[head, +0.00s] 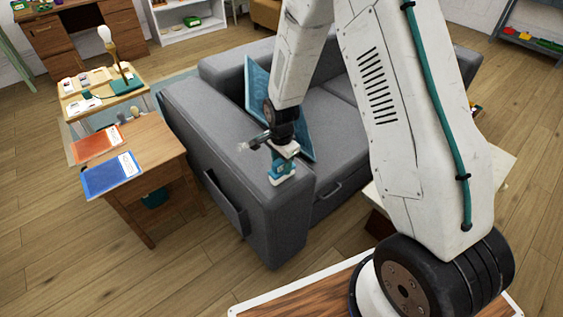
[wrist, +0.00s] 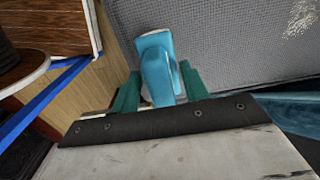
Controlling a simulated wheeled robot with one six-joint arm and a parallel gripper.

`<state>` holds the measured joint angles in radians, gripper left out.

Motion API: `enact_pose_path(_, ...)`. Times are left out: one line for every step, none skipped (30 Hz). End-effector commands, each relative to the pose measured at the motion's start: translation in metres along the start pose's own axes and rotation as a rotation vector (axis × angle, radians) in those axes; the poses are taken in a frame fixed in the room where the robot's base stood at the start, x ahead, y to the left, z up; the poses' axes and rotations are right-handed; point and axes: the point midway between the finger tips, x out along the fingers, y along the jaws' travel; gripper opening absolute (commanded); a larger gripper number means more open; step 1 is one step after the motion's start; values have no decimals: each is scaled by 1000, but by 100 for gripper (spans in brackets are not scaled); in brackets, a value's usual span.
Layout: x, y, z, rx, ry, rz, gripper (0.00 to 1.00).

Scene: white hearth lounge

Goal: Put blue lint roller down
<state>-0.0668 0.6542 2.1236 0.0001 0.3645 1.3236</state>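The blue lint roller (wrist: 158,75), light blue with a white end, sits between the two green fingers of my gripper (wrist: 160,88) in the wrist view. The fingers appear to press on both its sides. In the head view my gripper (head: 283,167) is over the front part of the grey sofa's near arm (head: 235,160). Only a small blue and white bit shows at the fingertips there. I cannot tell whether the roller touches the sofa arm or hangs just above it.
A blue cushion (head: 258,85) leans on the sofa. Wooden floor is clear at lower left.

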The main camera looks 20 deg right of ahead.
Motion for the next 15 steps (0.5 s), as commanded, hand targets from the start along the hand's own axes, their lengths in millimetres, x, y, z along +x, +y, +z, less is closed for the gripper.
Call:
enact_pose_path(0,0,0,0,0,0,45)
enact_pose_path(0,0,0,0,0,0,45)
enact_pose_path(-1,0,0,0,0,0,45)
enact_pose_path(-2,0,0,0,0,-1,45)
enact_pose_path(-3,0,0,0,0,-2,45)
enact_pose_path(-7,-1,0,0,1,-3,45)
enact_pose_path(-10,-1,0,0,1,-3,45)
enact_pose_path(-14,-1,0,0,1,-3,45)
enact_pose_path(-20,-1,0,0,1,-4,45)
enact_pose_path(-26,-1,0,0,1,-5,45)
enact_pose_path(-32,-1,0,0,1,-5,45)
enact_pose_path(-42,-2,0,0,2,-6,45)
enact_pose_path(-48,-2,0,0,2,-6,45)
enact_pose_path(-55,-2,0,0,2,-6,45)
enact_pose_path(-64,-1,0,0,1,-6,45)
